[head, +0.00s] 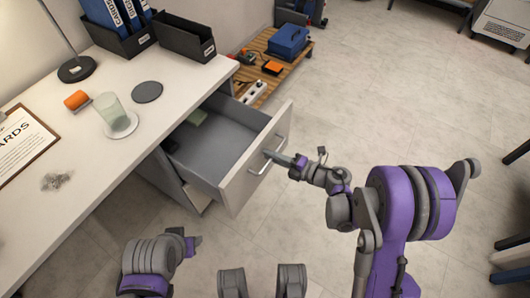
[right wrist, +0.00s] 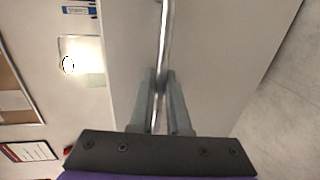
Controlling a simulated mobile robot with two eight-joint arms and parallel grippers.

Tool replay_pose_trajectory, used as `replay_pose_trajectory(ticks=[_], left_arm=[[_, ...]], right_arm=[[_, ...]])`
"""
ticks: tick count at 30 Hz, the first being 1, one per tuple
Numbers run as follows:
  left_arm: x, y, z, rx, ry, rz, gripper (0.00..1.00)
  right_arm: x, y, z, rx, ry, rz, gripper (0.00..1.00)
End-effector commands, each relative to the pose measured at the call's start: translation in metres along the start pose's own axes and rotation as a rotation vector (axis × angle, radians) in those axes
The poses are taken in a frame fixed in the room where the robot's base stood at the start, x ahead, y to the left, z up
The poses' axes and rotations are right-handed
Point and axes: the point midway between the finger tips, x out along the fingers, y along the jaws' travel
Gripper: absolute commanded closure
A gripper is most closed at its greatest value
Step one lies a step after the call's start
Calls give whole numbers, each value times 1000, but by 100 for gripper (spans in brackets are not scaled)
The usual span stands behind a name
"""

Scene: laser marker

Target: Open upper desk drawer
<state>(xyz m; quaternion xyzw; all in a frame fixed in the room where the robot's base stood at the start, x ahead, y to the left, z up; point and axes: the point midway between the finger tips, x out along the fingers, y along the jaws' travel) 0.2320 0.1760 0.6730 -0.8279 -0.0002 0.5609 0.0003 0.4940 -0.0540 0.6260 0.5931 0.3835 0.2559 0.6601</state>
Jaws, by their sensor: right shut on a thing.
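The upper desk drawer (head: 212,150) is pulled well out from under the white desk (head: 120,165). Its inside is grey, and a few small items lie toward the back. My right gripper (head: 272,156) is at the drawer front (head: 255,170), shut on the metal bar handle (head: 264,163). In the right wrist view the handle (right wrist: 164,45) runs down between the two fingers (right wrist: 160,90). My left arm shows at the bottom left of the head view, near the desk's front edge; its fingertips are not clear.
A wooden pallet (head: 262,80) with a blue box (head: 288,40) stands behind the drawer.

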Motion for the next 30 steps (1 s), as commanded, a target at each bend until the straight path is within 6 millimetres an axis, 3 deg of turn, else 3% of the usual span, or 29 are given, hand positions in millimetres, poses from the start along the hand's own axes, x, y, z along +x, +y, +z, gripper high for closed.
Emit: replay_pose_trajectory(ticks=[6, 12, 29, 30], left_arm=[[7, 0, 2, 0, -2, 0, 50], [10, 0, 2, 0, -2, 0, 50], [10, 0, 2, 0, -2, 0, 50], [10, 0, 2, 0, -2, 0, 50]], right_arm=[[-35, -8, 2, 1, -5, 0, 100], [-56, -12, 2, 1, -5, 0, 100], [-65, -13, 1, 1, -4, 1, 100], [-65, -13, 1, 1, -3, 1, 78]])
